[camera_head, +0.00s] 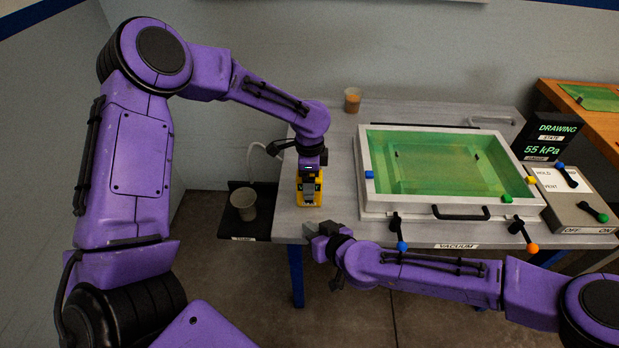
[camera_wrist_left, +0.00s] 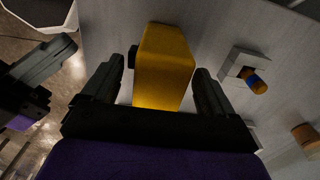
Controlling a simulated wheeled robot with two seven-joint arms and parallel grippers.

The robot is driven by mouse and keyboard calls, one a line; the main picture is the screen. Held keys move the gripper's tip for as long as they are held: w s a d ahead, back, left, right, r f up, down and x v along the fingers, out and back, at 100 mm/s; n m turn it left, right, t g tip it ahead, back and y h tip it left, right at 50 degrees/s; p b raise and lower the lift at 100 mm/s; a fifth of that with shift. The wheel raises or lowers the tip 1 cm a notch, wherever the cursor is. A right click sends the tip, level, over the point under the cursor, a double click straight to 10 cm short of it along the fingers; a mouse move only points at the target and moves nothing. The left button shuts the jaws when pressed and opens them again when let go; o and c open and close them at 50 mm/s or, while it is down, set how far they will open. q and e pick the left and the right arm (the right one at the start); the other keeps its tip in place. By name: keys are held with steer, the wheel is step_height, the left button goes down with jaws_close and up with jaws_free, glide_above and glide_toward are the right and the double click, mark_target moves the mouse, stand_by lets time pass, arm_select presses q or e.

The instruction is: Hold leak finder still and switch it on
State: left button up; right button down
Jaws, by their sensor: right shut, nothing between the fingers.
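The leak finder (camera_head: 300,199) is a yellow block with a dark face and a small green patch, upright near the table's left front edge. In the left wrist view the leak finder (camera_wrist_left: 165,65) lies between my left gripper's fingers (camera_wrist_left: 160,78). A gap shows on each side, so the fingers look open around it. A small dark knob (camera_wrist_left: 132,57) sticks out of its left side. In the head view my left gripper (camera_head: 310,178) covers its upper part. My right gripper (camera_head: 316,231) is shut and empty at the table's front edge, just nearer and right of the leak finder.
A framed bath with green film (camera_head: 364,190) fills the table's middle, with orange and blue handled valves in front. A cup (camera_head: 352,100) stands at the back. Another cup (camera_head: 244,204) sits on a low dark shelf at left. A display (camera_head: 556,135) reads DRAWING, 55 kPa.

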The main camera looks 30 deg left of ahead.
arm_select(q)
step_height(320, 180, up, 12)
stand_by(0.6)
